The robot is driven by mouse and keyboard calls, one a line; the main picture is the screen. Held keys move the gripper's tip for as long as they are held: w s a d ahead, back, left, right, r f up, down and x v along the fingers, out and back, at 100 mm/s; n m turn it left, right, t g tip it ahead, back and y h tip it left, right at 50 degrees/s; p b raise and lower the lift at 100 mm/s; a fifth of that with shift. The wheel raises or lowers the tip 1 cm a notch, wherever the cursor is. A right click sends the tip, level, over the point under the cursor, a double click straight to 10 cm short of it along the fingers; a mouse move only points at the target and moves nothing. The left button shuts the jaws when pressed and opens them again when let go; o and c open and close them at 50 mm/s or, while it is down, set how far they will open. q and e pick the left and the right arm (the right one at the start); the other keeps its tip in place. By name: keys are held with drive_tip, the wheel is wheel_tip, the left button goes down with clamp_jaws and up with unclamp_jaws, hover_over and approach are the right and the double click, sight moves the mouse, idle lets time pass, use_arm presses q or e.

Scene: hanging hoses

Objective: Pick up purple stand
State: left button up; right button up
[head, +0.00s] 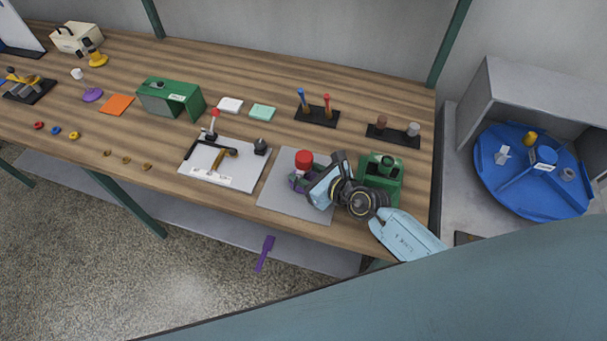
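A purple stand-like piece (297,183) is on the grey mat on the workbench, below a red-topped part (304,159). My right gripper (313,184) reaches in from the right, with its fingers at the purple piece and partly hiding it. I cannot tell whether the fingers are closed on it. Another purple piece, low and round (92,95), is at the far left of the bench. A purple scoop-shaped object (265,253) shows below the bench's front edge. My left gripper is not in view.
The grey mat (283,199) lies beside a white board with small tools (199,174). A green machine (384,168) stands close behind my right wrist. Black peg holders (318,117) are farther back. A blue turntable (530,190) is at right.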

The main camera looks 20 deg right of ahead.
drive_tip(key=shift+c, duration=0.3)
drive_tip(key=c, duration=0.6)
